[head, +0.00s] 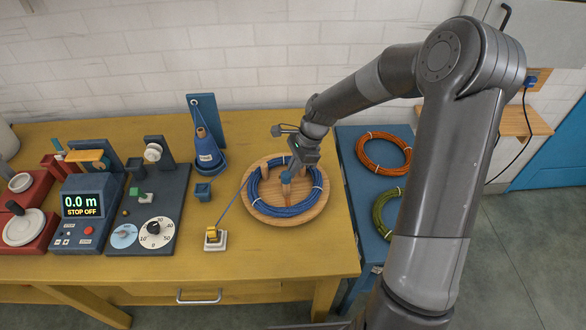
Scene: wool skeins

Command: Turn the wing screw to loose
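I cannot clearly make out the wing screw. A blue skein (262,203) lies in a ring on a round wooden plate (283,218) with wooden pegs. My gripper (287,177) points down over the middle of this plate, inside the ring of wool. The fingertips are small in the head view, and the gap between them cannot be made out. Whatever is at the fingertips is partly hidden by my gripper.
Left on the yellow table (270,265) are a winder panel with dials (155,234), a display reading 0.0 m and STOP OFF (83,205), and a blue cone (207,150). A yellow guide (212,235) stands in front. Orange (383,152) and green skeins lie right.

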